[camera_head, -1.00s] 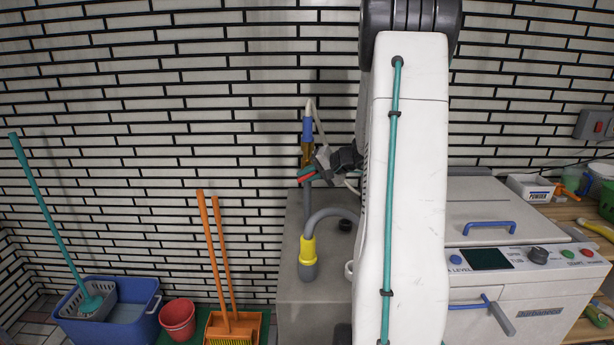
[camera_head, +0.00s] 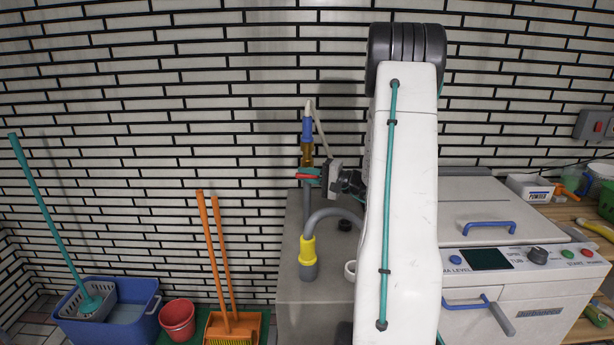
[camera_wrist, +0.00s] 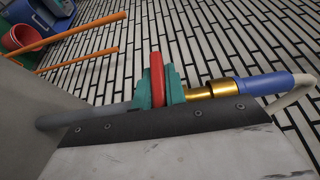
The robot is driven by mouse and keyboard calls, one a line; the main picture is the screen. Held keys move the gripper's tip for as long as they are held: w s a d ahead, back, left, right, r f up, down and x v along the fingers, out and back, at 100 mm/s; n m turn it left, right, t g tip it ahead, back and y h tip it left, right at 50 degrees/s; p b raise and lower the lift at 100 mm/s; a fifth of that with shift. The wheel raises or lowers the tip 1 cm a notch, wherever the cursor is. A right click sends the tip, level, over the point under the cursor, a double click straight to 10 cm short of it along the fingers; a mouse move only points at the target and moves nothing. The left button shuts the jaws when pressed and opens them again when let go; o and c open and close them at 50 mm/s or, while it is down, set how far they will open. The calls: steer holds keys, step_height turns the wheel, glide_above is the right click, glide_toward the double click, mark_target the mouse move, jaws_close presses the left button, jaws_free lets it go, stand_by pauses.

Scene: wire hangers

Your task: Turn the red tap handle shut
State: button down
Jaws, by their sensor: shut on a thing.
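The red tap handle (camera_wrist: 157,82) is between the two teal fingers of my gripper (camera_wrist: 158,90), which is shut on it. In the wrist view the handle stands across the line of the pipe. The brass tap body (camera_wrist: 212,90) shows to its right, with a blue connector (camera_wrist: 265,84) beyond it. In the head view the handle (camera_head: 309,177) lies about level, sideways to the upright pipe, below the brass body (camera_head: 306,156). My gripper (camera_head: 311,174) reaches it from the right. The handle's joint with the tap is hidden.
A grey hose with a yellow collar (camera_head: 307,249) curves in front of the tap, over a grey block (camera_head: 315,310). A white machine with blue handles (camera_head: 487,228) stands at right. A blue mop bucket (camera_head: 125,315), red bucket (camera_head: 177,318) and orange brooms (camera_head: 212,255) stand at left.

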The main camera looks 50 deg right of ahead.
steer(key=shift+a+f, duration=0.1)
steer(key=c, duration=1.4)
jaws_free()
steer(key=shift+c, duration=0.2)
steer(key=v, duration=0.8)
